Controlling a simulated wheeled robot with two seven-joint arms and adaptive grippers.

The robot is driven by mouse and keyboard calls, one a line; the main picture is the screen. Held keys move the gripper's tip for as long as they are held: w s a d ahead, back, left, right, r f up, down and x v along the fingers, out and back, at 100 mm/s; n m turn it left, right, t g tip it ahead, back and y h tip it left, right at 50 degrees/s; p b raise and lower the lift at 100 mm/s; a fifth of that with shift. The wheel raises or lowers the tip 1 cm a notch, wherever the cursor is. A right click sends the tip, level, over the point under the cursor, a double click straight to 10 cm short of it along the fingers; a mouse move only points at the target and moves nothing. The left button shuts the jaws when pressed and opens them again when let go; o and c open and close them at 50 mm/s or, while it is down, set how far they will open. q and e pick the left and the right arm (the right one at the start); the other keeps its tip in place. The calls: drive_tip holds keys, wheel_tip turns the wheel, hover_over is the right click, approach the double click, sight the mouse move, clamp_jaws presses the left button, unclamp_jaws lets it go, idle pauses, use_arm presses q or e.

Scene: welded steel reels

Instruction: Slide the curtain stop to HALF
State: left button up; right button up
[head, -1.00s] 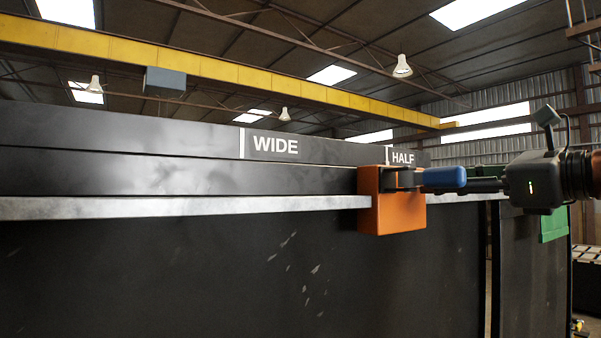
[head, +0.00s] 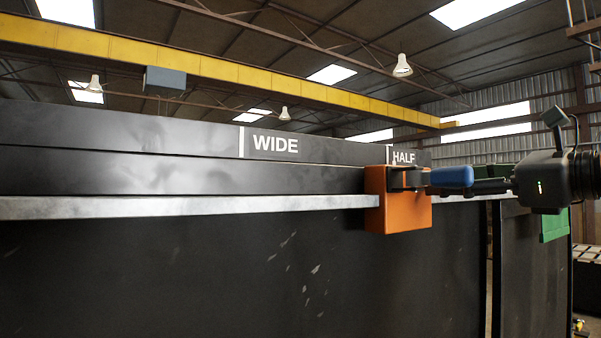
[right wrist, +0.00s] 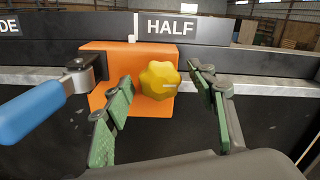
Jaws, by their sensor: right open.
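The curtain stop (head: 398,215) is an orange block on the pale steel rail (head: 190,207), under the HALF label (head: 403,157). In the right wrist view the stop (right wrist: 100,97) has a yellow lobed knob (right wrist: 158,80) and a lever with a blue handle (right wrist: 28,112). The white line beside HALF (right wrist: 135,26) stands above about the middle of the block. My right gripper (right wrist: 160,78) is open, its green fingers on either side of the knob; I cannot tell whether they touch it. My left gripper is out of view.
The WIDE label (head: 275,144) is further left on the dark beam. Dark panels (head: 200,275) hang below the rail. A green object (head: 554,226) is at the right behind my right arm. The rail left of the stop is clear.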

drive_tip(key=v, duration=0.6)
drive_tip(key=shift+s+d, duration=0.2)
drive_tip(key=shift+w, duration=0.1)
drive_tip(key=shift+a, duration=0.1)
idle(0.4)
